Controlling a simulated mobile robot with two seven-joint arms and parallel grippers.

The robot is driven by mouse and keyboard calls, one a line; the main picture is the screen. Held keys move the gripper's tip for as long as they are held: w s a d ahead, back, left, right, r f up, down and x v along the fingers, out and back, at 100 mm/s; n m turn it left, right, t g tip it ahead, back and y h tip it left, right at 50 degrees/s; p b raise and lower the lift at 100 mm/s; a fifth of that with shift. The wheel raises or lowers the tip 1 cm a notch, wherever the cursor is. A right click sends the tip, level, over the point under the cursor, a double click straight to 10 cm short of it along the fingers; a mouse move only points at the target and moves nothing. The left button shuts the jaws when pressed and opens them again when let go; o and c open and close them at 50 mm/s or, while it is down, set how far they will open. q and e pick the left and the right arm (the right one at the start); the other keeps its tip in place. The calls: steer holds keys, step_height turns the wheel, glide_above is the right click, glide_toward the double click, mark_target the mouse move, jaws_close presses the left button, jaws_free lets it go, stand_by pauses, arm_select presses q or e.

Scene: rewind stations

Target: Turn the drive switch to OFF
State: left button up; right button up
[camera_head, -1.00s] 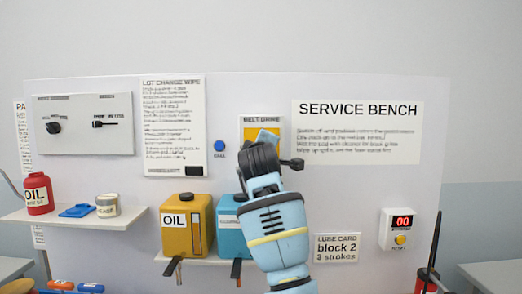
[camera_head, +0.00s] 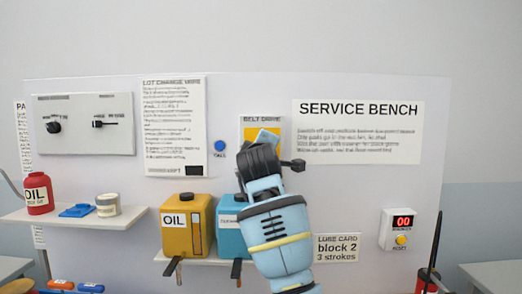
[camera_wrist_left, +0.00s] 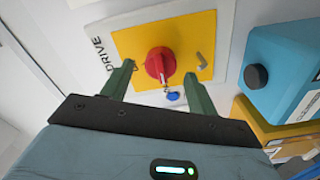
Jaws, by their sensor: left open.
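The drive switch is a red round knob (camera_wrist_left: 158,62) on a yellow plate (camera_wrist_left: 190,35) with DRIVE lettering, in the left wrist view. In the head view the yellow plate (camera_head: 248,133) shows under a BELT DRIVE label, and my arm hides the knob. My left gripper (camera_wrist_left: 160,74) is open, with one finger on each side of the red knob. I cannot tell whether the fingers touch it. A small blue piece (camera_wrist_left: 173,96) hangs just below the knob. The knob's setting is not readable. My right gripper is not in view.
A yellow OIL can (camera_head: 178,222) and a blue container (camera_head: 232,242) stand on a shelf below the switch. A grey panel with black knobs (camera_head: 90,139) is at left. A blue button (camera_head: 219,146) is left of the plate. A counter box (camera_head: 401,230) is at right.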

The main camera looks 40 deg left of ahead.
arm_select(q)
steer(key=v, duration=0.6)
steer(key=shift+f, duration=0.1)
stand_by(0.5)
